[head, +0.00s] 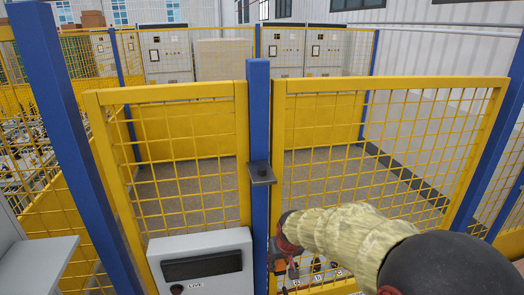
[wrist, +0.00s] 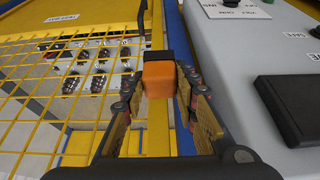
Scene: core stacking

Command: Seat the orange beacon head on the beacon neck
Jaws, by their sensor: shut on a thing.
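The orange beacon head (wrist: 159,80), a block with a black end, is between the fingers of my gripper (wrist: 160,92) in the wrist view. My gripper is shut on it. In the head view, my gripper (head: 285,255) is low beside the blue post, with a little orange showing below it; most of the beacon head is hidden there. What looks like the beacon neck (head: 260,170) is a short dark stub on a dark bracket plate fixed to the post. My gripper is below it and slightly right, apart from it. I cannot make out the neck in the wrist view.
The blue post (head: 259,115) stands between yellow mesh panels (head: 190,130). A grey box (head: 203,245) with a dark screen, marked LIVE, is left of my gripper. A board with several dark items (wrist: 98,65) lies behind the mesh. Space above the bracket looks clear.

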